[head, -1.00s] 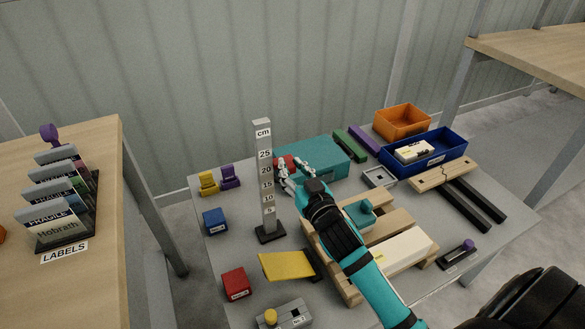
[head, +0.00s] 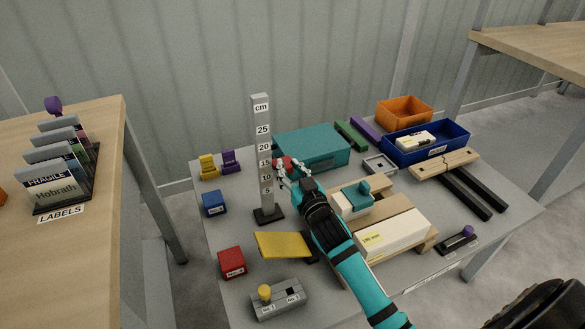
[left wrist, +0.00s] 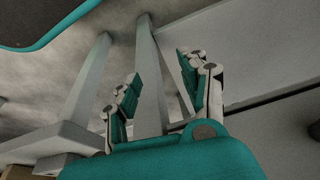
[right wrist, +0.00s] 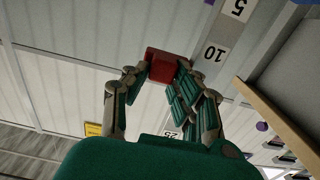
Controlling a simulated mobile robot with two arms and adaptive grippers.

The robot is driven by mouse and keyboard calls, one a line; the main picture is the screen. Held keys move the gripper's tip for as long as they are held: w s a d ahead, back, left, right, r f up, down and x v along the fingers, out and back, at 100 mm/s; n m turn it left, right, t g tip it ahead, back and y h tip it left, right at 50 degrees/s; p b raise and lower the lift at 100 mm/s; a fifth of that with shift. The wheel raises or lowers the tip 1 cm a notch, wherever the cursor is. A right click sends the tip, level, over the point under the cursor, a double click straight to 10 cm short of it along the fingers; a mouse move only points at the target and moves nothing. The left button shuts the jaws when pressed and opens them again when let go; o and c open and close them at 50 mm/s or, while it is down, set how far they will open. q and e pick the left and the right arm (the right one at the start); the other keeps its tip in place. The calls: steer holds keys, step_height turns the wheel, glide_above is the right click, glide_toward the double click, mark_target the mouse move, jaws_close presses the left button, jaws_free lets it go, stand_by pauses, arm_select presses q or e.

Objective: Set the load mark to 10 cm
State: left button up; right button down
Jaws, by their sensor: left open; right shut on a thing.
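A grey upright post (head: 265,205) with a cm scale marked 5 to 25 stands on a dark base at the table's left part. The load mark is a red block (head: 281,162) at the post's right side, around the 10 to 15 labels in the head view. My right gripper (head: 285,167) is shut on it. The right wrist view shows the red block (right wrist: 163,66) between the fingertips, beside the post's "10" label (right wrist: 213,53); its exact reading I cannot tell. My left gripper (left wrist: 160,90) is open and empty, seen only in the left wrist view.
A teal box (head: 318,150) stands behind the gripper. A wooden pallet (head: 427,243) with boxes is right of my forearm. A yellow plate (head: 283,245) and a grey block with a yellow knob (head: 278,300) lie in front. Blue (head: 462,139) and orange (head: 405,110) bins are behind right.

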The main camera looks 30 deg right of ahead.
arm_select(q)
steer(key=v, duration=0.4)
steer(key=shift+r+b, duration=0.1)
steer(key=shift+b, duration=0.3)
arm_select(e)
step_height(320, 180, down, 3)
steer(key=shift+r, duration=0.1)
steer(key=c, duration=1.1)
jaws_free()
steer(key=s, duration=1.2)
steer(key=shift+a, duration=0.35)
